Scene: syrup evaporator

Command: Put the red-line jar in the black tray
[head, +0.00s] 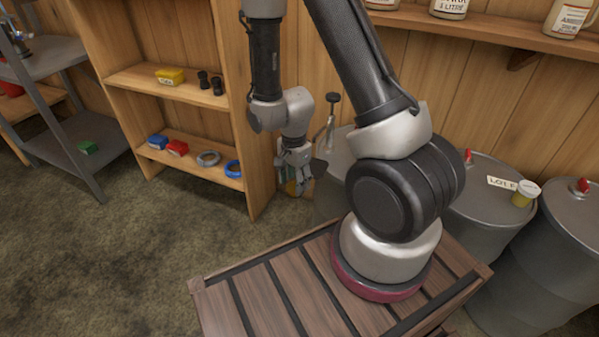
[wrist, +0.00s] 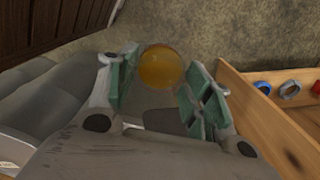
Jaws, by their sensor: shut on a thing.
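My gripper (head: 292,165) is shut on an amber jar (wrist: 161,68), which sits between the green-padded fingers in the wrist view. In the head view the jar (head: 292,187) shows only as a small amber patch below the fingers. I cannot see a red line on it from here. It hangs in the air beside a grey drum, near the wooden shelf's right side. A small dark shape (head: 319,168) shows just right of the gripper; I cannot tell whether it is the black tray. No black tray is clearly visible.
A wooden shelf (head: 182,92) holds a yellow box, black items, blue and red boxes and rings. Grey drums (head: 478,215) stand at right, one bearing a small amber jar with a pale lid (head: 524,193). Labelled jars line the upper wall shelf (head: 480,26). Open floor (head: 110,240) lies left.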

